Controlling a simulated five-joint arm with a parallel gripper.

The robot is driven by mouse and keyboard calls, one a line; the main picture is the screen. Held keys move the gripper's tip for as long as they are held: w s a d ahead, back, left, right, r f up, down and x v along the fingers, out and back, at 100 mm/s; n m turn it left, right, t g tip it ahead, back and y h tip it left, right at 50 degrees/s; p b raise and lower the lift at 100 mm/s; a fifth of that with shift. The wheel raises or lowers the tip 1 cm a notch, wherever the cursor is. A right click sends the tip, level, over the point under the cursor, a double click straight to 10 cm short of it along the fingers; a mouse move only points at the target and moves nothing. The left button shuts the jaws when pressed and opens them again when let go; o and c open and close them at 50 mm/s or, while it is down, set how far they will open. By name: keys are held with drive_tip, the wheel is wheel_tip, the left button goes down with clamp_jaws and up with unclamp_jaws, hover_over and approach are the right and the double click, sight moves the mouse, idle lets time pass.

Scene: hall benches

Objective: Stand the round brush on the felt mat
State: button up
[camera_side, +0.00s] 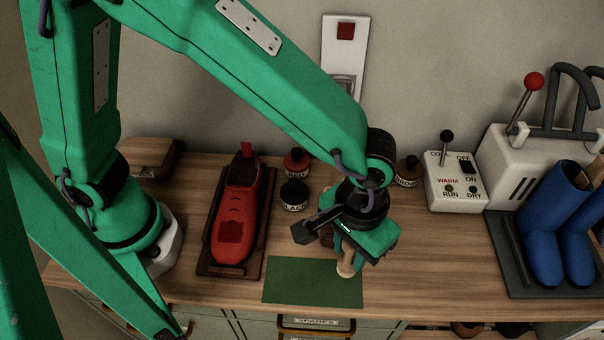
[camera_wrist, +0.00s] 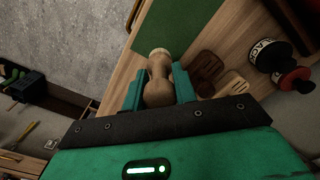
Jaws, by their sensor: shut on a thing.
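The round brush (camera_wrist: 159,88) is a turned pale wooden piece with a narrow neck and a lighter round end. My gripper (camera_wrist: 160,84) is shut on it, one teal finger on each side. In the side view the brush (camera_side: 346,268) hangs below my gripper (camera_side: 351,256), roughly upright, its lower end over the back right part of the felt mat in the picture. I cannot tell whether it touches. The felt mat (camera_side: 305,285) is a flat green rectangle near the bench's front edge, otherwise bare; it also shows in the wrist view (camera_wrist: 186,25).
A red shoe (camera_side: 235,222) lies on a dark board left of the mat. Red (camera_side: 296,161) and black (camera_side: 293,194) pots stand behind. A control box (camera_side: 454,181) and blue boots (camera_side: 556,220) stand right. Bench right of the mat is clear.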

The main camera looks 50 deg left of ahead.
sight(347, 265)
drive_tip(key=shift+f, duration=2.7)
drive_tip(key=shift+f, duration=0.1)
drive_tip(key=o, duration=1)
drive_tip(key=shift+c, duration=0.2)
wheel_tip(347, 265, up, 12)
drive_tip(key=shift+r, duration=0.1)
